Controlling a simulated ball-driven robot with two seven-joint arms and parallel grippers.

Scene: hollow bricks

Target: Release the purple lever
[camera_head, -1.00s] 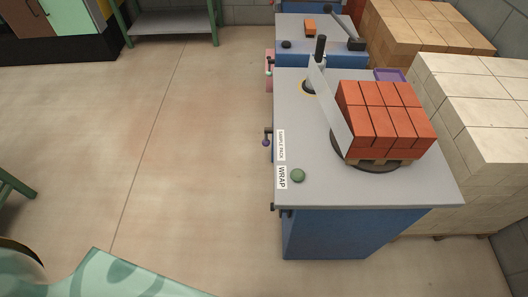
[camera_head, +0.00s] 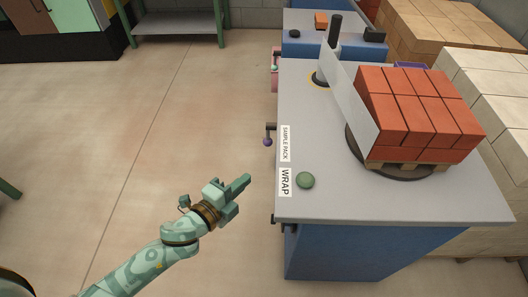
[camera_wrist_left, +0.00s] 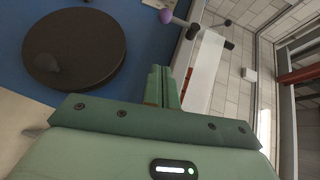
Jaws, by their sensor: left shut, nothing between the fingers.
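The purple lever, a dark arm with a purple ball knob (camera_head: 267,142), sticks out from the left side of the wrapping bench (camera_head: 310,120), beside the "SAMPLE PACK" label. The knob also shows at the top of the left wrist view (camera_wrist_left: 166,16). My left gripper (camera_head: 246,181) is shut and empty, below and left of the knob in the head view, apart from it. Its closed fingers also show in the left wrist view (camera_wrist_left: 164,86), pointing up toward the lever. My right gripper is not in view.
A green button (camera_head: 305,180) is on the bench top near the "WRAP" label. Stacked red bricks (camera_head: 410,105) stand on a small pallet over a dark turntable (camera_head: 358,153). A black post (camera_head: 335,30) rises behind. The floor left of the bench is clear.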

